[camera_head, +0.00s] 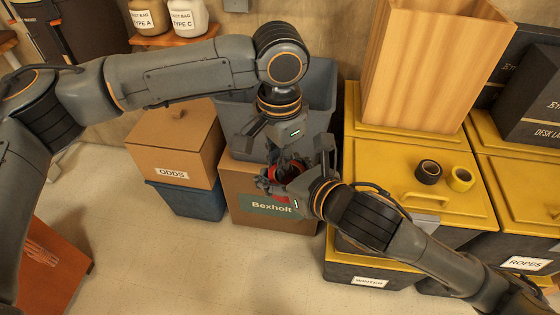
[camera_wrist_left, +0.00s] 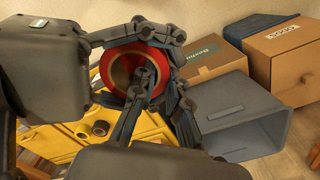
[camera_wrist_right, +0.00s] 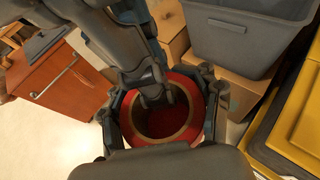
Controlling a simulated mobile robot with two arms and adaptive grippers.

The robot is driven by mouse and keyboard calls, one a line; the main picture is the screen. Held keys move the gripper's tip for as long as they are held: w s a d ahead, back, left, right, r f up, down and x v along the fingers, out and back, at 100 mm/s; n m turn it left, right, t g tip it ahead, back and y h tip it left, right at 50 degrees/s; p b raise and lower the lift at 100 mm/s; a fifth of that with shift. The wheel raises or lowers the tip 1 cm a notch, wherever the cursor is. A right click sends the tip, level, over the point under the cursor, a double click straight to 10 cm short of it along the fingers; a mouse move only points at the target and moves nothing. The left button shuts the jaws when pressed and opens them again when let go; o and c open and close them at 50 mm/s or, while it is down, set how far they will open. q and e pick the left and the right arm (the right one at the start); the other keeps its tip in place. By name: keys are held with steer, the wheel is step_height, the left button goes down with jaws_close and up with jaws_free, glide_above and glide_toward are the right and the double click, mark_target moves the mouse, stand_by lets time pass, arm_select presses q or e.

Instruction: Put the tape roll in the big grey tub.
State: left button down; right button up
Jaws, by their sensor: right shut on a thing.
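The tape roll is red with a brown core; in the head view (camera_head: 270,174) it is mostly covered by the grippers. My right gripper (camera_wrist_right: 162,115) is shut on the roll, with its fingers on opposite sides. My left gripper (camera_wrist_left: 167,90) comes down from above and overlaps the roll (camera_wrist_left: 116,68). One left finger crosses the roll's hole; whether its fingers press on the rim is unclear. The big grey tub (camera_head: 322,82) stands open behind both grippers, and also shows in the right wrist view (camera_wrist_right: 235,40).
Yellow-lidded crates (camera_head: 400,165) at right carry a black roll (camera_head: 428,172), a yellow roll (camera_head: 461,179) and a tall wooden bin (camera_head: 420,70).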

steer(key=o, duration=1.5)
steer(key=shift+c, duration=0.2)
